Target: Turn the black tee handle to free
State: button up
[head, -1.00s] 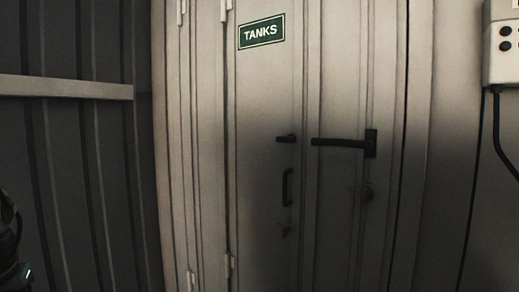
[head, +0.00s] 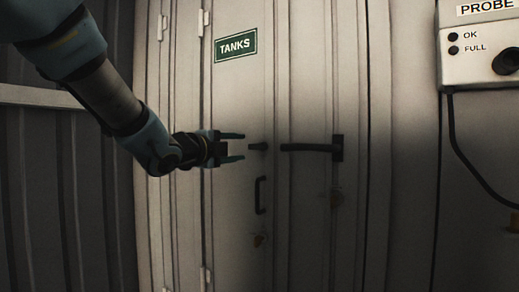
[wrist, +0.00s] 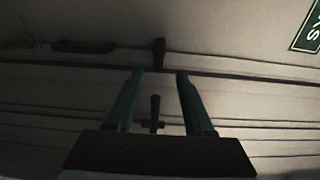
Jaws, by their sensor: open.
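The black tee handle (head: 310,148) is on the right door leaf in the head view, its long bar level and a short upright piece at its right end. It looks like a T on its side. In the wrist view the tee handle (wrist: 155,108) shows between my fingers, small and farther off. My gripper (head: 243,147) is open and empty, pointing right, left of the handle in the picture, with its fingers one above the other. A short black stub (head: 258,146) lies just past the fingertips. I see no contact; the depth gap is unclear.
A green TANKS sign (head: 236,45) is above. A grey PROBE box (head: 478,45) with a black cable hangs at the right.

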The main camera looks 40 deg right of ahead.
aim_at(256, 146)
jog(key=p+x, duration=0.4)
jog(key=x, duration=0.5)
jog(key=shift+w+d, duration=0.25)
jog(key=shift+d, duration=0.35)
grip_shut()
